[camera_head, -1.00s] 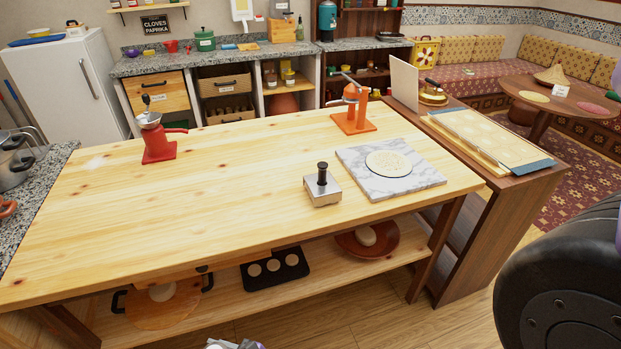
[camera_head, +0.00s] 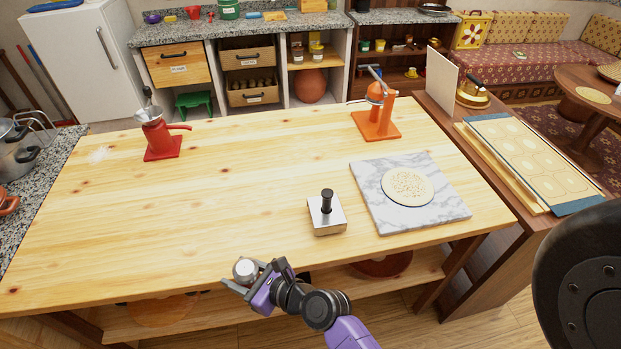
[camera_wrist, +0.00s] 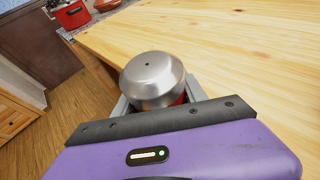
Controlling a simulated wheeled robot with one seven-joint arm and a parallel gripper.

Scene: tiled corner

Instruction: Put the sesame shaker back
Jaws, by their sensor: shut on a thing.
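My gripper (camera_head: 250,279) is at the front edge of the wooden table and is shut on the sesame shaker (camera_head: 244,268). The shaker shows a round silvery metal top. In the wrist view the shaker (camera_wrist: 152,78) stands between the fingers, with its metal cap toward the camera and a bit of red below it. The rest of its body is hidden by my gripper. A round flat dough (camera_head: 408,187) with small specks on it lies on the marble slab (camera_head: 375,205) at the right of the table.
A metal press with a black handle (camera_head: 327,213) stands left of the slab. A red grinder (camera_head: 160,138) is at the back left, an orange juicer (camera_head: 376,115) at the back right. A tray (camera_head: 530,160) lies on the right-hand counter. The table's middle is clear.

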